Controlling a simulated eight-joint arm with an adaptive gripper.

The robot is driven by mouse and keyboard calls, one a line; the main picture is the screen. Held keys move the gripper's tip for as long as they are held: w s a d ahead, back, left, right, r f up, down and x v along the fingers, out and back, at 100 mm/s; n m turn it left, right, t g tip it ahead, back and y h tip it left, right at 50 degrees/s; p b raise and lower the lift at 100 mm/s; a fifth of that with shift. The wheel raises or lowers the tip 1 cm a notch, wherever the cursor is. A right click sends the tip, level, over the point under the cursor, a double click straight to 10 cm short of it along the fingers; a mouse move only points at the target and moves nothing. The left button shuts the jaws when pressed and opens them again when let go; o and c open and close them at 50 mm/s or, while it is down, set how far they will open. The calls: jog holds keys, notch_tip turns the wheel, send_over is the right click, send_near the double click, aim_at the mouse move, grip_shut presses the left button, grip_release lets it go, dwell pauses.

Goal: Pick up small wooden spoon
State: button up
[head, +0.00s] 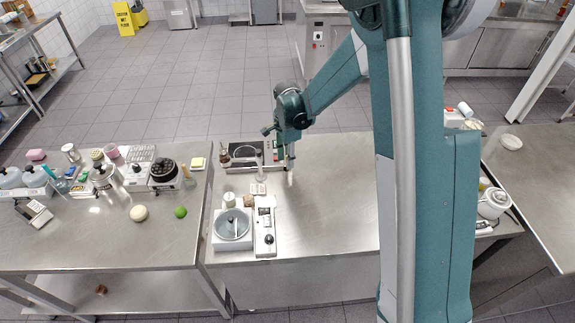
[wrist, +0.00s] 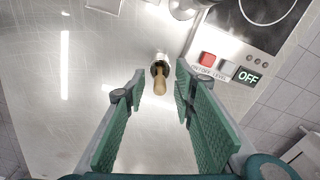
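A small light-brown wooden piece (wrist: 160,84), seemingly the wooden spoon, shows in the wrist view on the steel table. Its near end is rounded. Its far end meets a darker, shiny part that I cannot make out. My gripper (wrist: 159,72) is open, with its two green ribbed fingers on either side of this piece and a gap to each. I cannot tell how far above the table the fingertips are. In the head view my gripper (head: 290,165) points down over the middle table, and I cannot pick out the spoon there.
A hot plate (wrist: 231,45) with a red button and an OFF display lies just right in the wrist view. The left table (head: 100,240) is crowded at the back. Bare steel (head: 335,215) lies right of my gripper.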

dwell(0.5)
jog(key=c, duration=0.8)
jog(key=shift+r, duration=0.1)
jog(key=shift+r+b, duration=0.3)
jog(key=shift+r, duration=4.6)
